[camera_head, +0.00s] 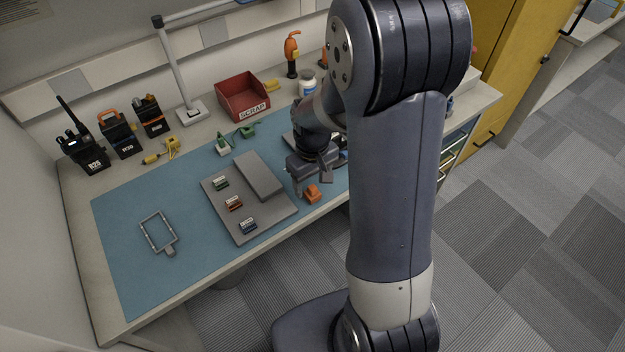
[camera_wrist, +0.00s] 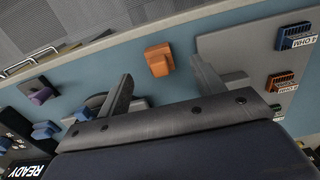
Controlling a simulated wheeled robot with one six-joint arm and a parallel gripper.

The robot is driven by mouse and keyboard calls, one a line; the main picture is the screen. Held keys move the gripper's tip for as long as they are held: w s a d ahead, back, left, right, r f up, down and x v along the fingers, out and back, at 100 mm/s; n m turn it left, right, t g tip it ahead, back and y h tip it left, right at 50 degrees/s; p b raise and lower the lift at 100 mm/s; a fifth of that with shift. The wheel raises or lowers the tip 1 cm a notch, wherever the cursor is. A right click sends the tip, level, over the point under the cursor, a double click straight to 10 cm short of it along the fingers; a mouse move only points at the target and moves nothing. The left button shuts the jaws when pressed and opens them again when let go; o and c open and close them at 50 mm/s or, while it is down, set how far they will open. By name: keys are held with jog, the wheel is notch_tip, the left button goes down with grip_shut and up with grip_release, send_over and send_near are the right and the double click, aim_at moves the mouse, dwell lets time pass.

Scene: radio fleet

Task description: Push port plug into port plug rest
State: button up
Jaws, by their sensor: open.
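An orange block-like piece (camera_head: 312,193), which may be the port plug, lies on the blue mat near its front edge. It also shows in the wrist view (camera_wrist: 158,60), ahead of and between my fingertips, apart from both. My gripper (camera_head: 312,180) is low over the mat behind this piece; its two fingers stand wide apart and empty in the wrist view (camera_wrist: 166,82). A grey board (camera_head: 221,207) lies left of the gripper and carries green (camera_head: 220,184), red (camera_head: 234,204) and blue (camera_head: 248,227) labelled pieces. I cannot tell which part is the port plug rest.
A red scrap bin (camera_head: 243,97), radios (camera_head: 82,145) and a wire frame (camera_head: 158,231) are on the bench. The mat's left front is clear.

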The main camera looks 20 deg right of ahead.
jog(key=shift+r+p, duration=1)
jog(key=shift+r, duration=0.55)
